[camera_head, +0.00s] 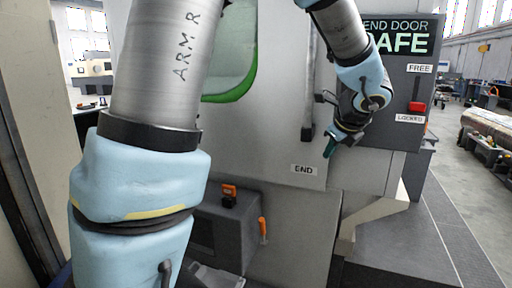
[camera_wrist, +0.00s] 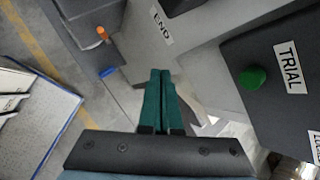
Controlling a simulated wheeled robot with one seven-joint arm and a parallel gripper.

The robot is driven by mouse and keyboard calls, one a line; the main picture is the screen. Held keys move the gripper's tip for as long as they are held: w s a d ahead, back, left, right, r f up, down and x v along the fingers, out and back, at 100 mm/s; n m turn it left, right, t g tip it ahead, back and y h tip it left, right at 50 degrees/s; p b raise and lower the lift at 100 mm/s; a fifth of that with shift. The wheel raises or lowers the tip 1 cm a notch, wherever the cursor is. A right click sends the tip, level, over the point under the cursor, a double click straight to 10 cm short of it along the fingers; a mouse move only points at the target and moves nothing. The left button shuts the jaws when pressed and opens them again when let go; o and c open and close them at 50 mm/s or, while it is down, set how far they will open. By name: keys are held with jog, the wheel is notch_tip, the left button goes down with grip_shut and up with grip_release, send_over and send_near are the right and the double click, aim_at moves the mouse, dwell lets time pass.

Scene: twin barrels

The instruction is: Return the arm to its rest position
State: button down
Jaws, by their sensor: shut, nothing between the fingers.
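My gripper (camera_head: 330,148) is raised in front of the grey machine, at the right of the door's edge in the head view. Its dark green fingers point down and to the left, just above the END label (camera_head: 304,169). In the wrist view the two green fingers of my gripper (camera_wrist: 160,75) lie side by side, shut, with nothing between them. The gripper looks clear of the machine, but the exact gap cannot be told. My arm fills the left of the head view and hides part of the machine.
A dark panel (camera_head: 386,97) with a red switch (camera_head: 417,107) hangs behind my wrist. The wrist view shows a green button (camera_wrist: 252,78) beside a TRIAL label (camera_wrist: 290,67). An orange handle (camera_head: 263,228) sticks out low on the machine.

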jog(key=s+a+f+n+g, duration=0.2)
jog(key=s+a+f+n, duration=0.1)
jog(key=a+n, duration=0.6)
jog(key=s+a+f+n+g, duration=0.2)
jog(key=s+a+f+n, duration=0.1)
jog(key=a+n, duration=0.7)
jog(key=s+a+f+n+g, duration=0.2)
jog(key=s+a+f+n, duration=0.2)
jog(key=a+n, duration=0.5)
jog(key=shift+a+f, duration=0.55)
jog(key=shift+a, duration=0.05)
